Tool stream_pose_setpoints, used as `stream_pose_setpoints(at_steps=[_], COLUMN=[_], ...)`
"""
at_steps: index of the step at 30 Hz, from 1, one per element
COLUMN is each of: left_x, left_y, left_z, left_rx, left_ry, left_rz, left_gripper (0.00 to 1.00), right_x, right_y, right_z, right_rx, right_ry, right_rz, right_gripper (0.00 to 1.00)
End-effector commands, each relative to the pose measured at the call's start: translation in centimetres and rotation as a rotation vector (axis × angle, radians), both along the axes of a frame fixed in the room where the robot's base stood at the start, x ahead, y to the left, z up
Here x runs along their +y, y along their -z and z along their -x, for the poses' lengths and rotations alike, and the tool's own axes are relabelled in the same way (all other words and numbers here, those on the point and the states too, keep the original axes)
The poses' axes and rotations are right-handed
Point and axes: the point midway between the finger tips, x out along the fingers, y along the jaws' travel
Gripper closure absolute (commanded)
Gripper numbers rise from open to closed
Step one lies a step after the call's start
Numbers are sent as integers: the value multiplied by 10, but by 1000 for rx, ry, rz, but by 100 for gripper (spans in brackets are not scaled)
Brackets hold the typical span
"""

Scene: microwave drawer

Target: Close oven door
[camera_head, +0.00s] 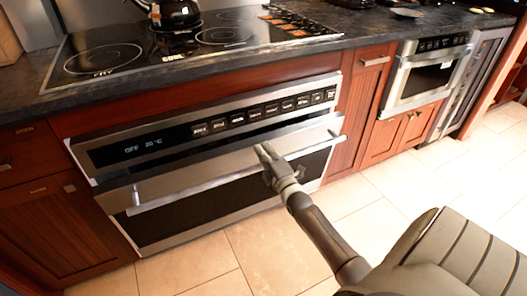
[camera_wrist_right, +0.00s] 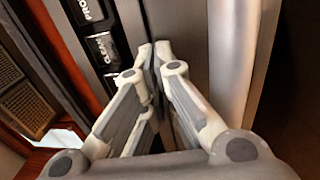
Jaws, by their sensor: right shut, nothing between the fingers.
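The oven door (camera_head: 205,180) is a silver panel with a dark window and a long bar handle (camera_head: 190,194). It is tilted slightly out at the top, with a dark gap below the control panel (camera_head: 265,113). My right gripper (camera_head: 264,149) is shut and empty, with its fingertips at the upper part of the door, above the handle. In the right wrist view the shut fingertips (camera_wrist_right: 152,50) are close to the door's top edge, between the control buttons (camera_wrist_right: 103,46) and the handle (camera_wrist_right: 232,60). Whether they touch the door is unclear. My left gripper is not in view.
A dark countertop (camera_head: 210,62) with a glass cooktop and a black kettle (camera_head: 174,13) is above the oven. A microwave drawer (camera_head: 430,72) is at the right. Wooden cabinets flank the oven. The tiled floor (camera_head: 375,205) in front is clear.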

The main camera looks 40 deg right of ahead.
Motion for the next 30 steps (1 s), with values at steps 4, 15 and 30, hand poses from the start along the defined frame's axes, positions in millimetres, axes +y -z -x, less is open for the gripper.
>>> stream_pose_setpoints(at_steps=[4, 15, 30], left_x=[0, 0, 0], left_y=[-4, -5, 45], left_z=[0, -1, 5], left_rx=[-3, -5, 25], left_ry=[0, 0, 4], left_rz=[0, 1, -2], left_gripper=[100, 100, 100], right_x=[-1, -1, -9], right_y=[-1, -2, -10], right_z=[-4, -6, -38], right_rx=[0, 3, 70], right_ry=[0, -1, -1], right_rz=[0, -1, -16], right_gripper=[100, 100, 100])
